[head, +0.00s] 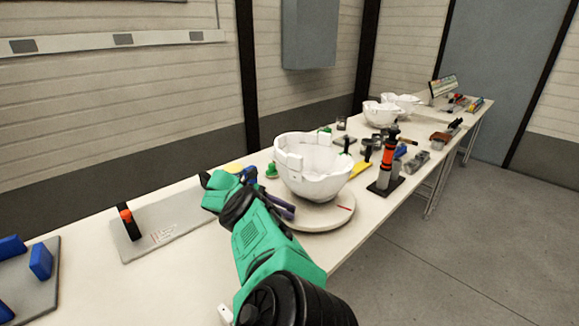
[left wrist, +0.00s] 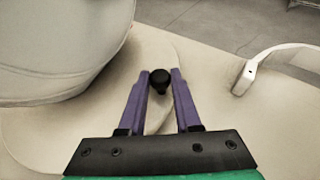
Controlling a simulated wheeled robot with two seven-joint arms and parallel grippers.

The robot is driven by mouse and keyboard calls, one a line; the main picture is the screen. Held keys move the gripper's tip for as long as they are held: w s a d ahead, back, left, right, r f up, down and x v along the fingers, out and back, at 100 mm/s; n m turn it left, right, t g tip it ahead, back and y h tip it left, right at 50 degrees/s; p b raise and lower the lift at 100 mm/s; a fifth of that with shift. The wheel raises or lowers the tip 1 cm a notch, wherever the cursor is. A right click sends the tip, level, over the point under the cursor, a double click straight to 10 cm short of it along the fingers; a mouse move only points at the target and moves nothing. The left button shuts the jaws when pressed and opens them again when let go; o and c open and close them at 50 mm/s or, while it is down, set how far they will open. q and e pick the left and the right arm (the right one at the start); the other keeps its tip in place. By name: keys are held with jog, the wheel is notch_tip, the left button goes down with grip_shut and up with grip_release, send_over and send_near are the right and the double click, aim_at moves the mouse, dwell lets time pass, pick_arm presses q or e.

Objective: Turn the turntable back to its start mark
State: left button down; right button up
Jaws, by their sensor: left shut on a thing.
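The turntable (head: 325,217) is a round cream disc on the long table, with a short red line (head: 345,208) on its right side. A white helmet shell (head: 312,170) stands open side up on it, and its curved side (left wrist: 60,50) fills the upper left of the left wrist view. My left gripper (head: 283,206) is at the near left rim of the turntable. In the left wrist view its purple fingers are shut on a small black knob (left wrist: 160,80) at the turntable's edge. The head view hides the knob. My right gripper is not in view.
An orange and black tool (head: 387,160) stands on a dark base right of the turntable. A grey board (head: 170,225) lies to the left. More white shells (head: 381,113) and several tools are farther along the table (head: 215,252).

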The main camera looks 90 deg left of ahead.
pick_arm(q)
jog(key=shift+w+a+r, duration=0.15)
jog(key=shift+w+r, duration=0.05)
jog(key=shift+r, duration=0.15)
jog(key=c, duration=0.7)
grip_release()
jog(key=shift+o, duration=0.4)
jog(key=shift+w+d, duration=0.1)
jog(key=shift+d, duration=0.15)
jog(key=shift+f, duration=0.1)
